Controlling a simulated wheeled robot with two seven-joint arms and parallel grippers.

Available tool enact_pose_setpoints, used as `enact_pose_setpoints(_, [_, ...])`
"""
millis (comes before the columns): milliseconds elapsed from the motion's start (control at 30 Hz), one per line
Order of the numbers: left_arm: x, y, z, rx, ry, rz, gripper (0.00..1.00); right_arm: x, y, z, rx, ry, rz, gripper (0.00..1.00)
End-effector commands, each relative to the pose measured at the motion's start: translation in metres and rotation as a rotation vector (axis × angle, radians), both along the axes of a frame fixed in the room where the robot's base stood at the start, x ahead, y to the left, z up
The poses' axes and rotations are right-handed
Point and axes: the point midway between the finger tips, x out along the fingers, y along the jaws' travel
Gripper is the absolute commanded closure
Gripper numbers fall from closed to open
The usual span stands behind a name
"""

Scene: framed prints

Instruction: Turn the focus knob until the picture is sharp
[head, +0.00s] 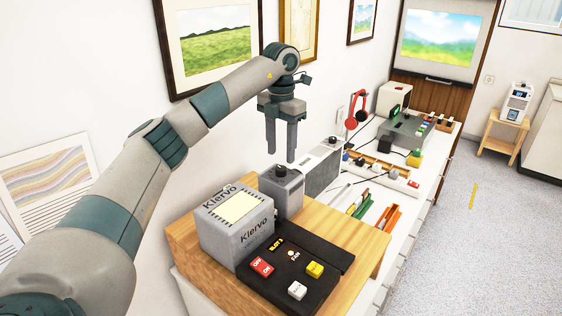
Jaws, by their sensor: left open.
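A grey projector (236,224) marked Klervo stands on a wooden stand on the left. A dark round knob (281,171) sits on top of its smaller grey front housing (283,192); I take it for the focus knob. My left gripper (282,156) is open and empty, pointing down above the knob, with its fingertips apart from it. The projected picture (436,40) on the far screen shows a green field and blue sky with soft, blurred edges. My right gripper is not in view.
A black control panel (318,262) with red, yellow and white buttons lies before the projector on the wooden stand (374,246). Framed prints hang on the wall. The floor (490,230) at right is clear.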

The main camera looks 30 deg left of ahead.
Motion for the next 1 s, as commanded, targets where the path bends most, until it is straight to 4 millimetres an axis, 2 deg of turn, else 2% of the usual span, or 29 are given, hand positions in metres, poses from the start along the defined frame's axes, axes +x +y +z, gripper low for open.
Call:
enact_pose_setpoints(33, [-0.001, 0.001, -0.007, 0.001, 0.005, 0.001, 0.55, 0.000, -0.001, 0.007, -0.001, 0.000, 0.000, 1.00])
enact_pose_setpoints(300, [-0.001, 0.001, -0.040, 0.001, 0.003, 0.000, 0.55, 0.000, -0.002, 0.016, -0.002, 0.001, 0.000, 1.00])
enact_pose_setpoints(500, [0.000, 0.000, -0.048, 0.000, 0.000, 0.000, 0.55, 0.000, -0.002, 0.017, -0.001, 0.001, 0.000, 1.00])
enact_pose_setpoints(733, [0.000, 0.000, -0.049, 0.000, 0.000, 0.000, 0.55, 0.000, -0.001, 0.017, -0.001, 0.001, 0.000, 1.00])
enact_pose_setpoints(767, [0.000, 0.000, -0.048, 0.000, 0.000, 0.000, 0.58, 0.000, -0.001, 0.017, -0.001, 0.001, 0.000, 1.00])
enact_pose_setpoints(900, [0.000, 0.000, -0.048, 0.000, 0.001, 0.000, 0.91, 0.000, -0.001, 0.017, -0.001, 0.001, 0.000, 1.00])
enact_pose_setpoints(933, [0.000, 0.000, -0.048, 0.000, 0.001, 0.000, 0.97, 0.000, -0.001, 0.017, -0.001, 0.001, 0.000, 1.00])
enact_pose_setpoints(1000, [0.000, 0.000, -0.048, 0.000, 0.001, 0.000, 0.97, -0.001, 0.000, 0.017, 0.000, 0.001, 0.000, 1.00])
